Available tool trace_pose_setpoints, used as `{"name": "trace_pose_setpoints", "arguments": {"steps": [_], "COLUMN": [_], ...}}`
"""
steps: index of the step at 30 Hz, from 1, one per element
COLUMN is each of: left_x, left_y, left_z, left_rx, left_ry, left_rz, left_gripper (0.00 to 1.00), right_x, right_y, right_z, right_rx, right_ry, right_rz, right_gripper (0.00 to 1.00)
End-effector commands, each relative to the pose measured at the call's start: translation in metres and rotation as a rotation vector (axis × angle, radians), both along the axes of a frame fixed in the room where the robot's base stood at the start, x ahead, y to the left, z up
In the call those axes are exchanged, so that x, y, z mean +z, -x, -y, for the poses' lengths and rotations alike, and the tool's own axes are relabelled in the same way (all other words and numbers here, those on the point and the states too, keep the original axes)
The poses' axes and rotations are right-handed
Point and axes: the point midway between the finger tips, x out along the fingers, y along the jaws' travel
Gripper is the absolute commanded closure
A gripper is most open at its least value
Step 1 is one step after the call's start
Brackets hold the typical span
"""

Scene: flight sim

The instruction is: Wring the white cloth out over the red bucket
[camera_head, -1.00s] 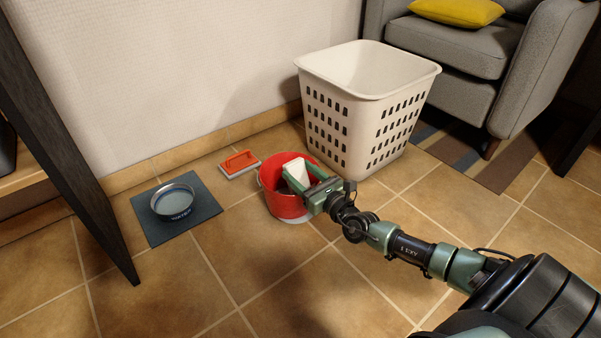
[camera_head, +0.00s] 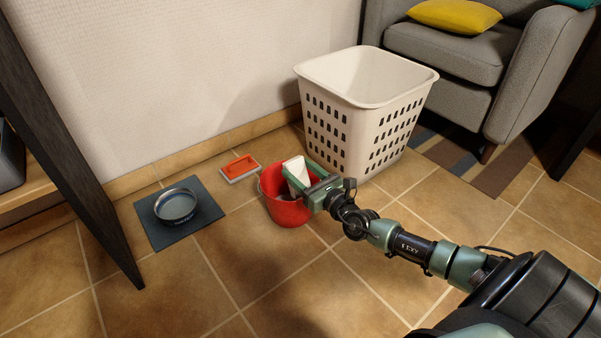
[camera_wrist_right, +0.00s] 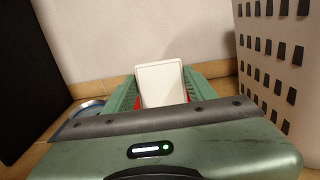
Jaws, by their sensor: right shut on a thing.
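The red bucket (camera_head: 287,208) stands on the tiled floor, left of the laundry basket. My right gripper (camera_head: 307,177) is over the bucket and shut on the white cloth (camera_head: 296,172), which shows as a flat, upright white block. In the right wrist view the white cloth (camera_wrist_right: 161,84) stands between the two green fingers (camera_wrist_right: 160,92), with bits of red visible beside it. The bucket's inside is mostly hidden by the cloth and gripper. My left gripper is not in view.
A white laundry basket (camera_head: 352,125) stands close behind and right of the bucket. A metal bowl (camera_head: 176,206) sits on a dark mat (camera_head: 207,211) at left. A grey armchair (camera_head: 455,62) is at back right. The front floor is clear.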

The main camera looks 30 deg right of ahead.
Motion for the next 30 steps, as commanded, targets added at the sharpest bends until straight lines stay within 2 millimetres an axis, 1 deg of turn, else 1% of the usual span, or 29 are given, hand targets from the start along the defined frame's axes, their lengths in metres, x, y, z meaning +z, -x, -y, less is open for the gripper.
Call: {"name": "trace_pose_setpoints", "arguments": {"steps": [1, 6, 27, 30], "left_x": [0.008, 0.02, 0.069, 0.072], "left_y": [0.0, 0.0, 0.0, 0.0], "left_z": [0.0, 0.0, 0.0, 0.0], "left_rx": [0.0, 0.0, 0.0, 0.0], "left_ry": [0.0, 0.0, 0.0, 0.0], "left_rz": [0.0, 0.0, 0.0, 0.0], "left_gripper": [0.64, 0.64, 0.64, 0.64], "right_x": [0.009, 0.024, 0.081, 0.084], "right_y": [0.0, -0.001, -0.001, -0.001], "right_z": [0.0, 0.0, 0.001, 0.0], "right_rx": [0.0, 0.0, -0.001, -0.001], "right_ry": [0.001, 0.0, 0.0, 0.001], "right_rz": [0.002, 0.004, 0.006, 0.006], "right_gripper": [0.85, 0.85, 0.85, 0.85]}}
